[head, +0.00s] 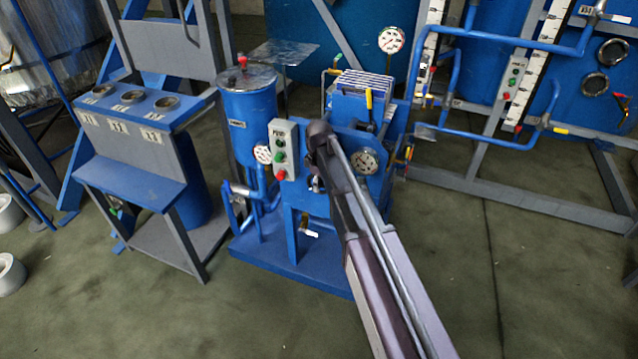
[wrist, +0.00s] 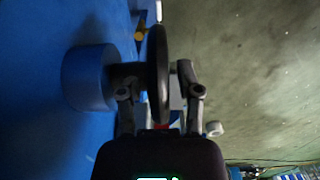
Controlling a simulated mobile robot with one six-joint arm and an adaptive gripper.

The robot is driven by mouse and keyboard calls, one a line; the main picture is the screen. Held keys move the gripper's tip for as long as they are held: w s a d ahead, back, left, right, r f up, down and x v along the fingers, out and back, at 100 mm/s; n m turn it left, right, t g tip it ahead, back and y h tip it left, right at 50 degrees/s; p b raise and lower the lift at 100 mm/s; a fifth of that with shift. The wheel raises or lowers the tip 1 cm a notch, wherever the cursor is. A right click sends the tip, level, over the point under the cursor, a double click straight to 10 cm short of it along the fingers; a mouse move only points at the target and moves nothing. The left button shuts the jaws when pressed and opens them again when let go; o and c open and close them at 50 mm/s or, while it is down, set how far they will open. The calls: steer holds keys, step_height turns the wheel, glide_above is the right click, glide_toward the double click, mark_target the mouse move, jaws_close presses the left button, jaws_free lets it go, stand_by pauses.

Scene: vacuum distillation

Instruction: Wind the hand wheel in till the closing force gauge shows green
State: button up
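The hand wheel (wrist: 158,75) is a dark disc seen nearly edge-on in the wrist view, with a blue cylinder (wrist: 88,78) to its left. My gripper (wrist: 160,80) straddles the wheel, one finger on each side. The right fingertip seems slightly apart from the wheel; contact on the left is lost in the dark. In the head view my gripper (head: 319,140) is at the front of the blue plate press (head: 333,138) and hides the wheel. A round gauge (head: 365,161) sits on the front plate just right of my gripper. Its needle and colours are too small to read.
A push-button box (head: 283,149) and a blue tank (head: 249,118) with a small gauge (head: 262,154) stand left of my gripper. Another gauge (head: 391,40) rises behind the press. A blue bench (head: 133,180) is farther left. Floor is free in front.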

jaws_close()
steer(key=shift+s+t+y, duration=0.1)
steer(key=shift+t+y, duration=0.2)
steer(key=shift+y, duration=0.4)
steer(key=shift+o, duration=1.8)
jaws_free()
steer(key=shift+h, duration=0.4)
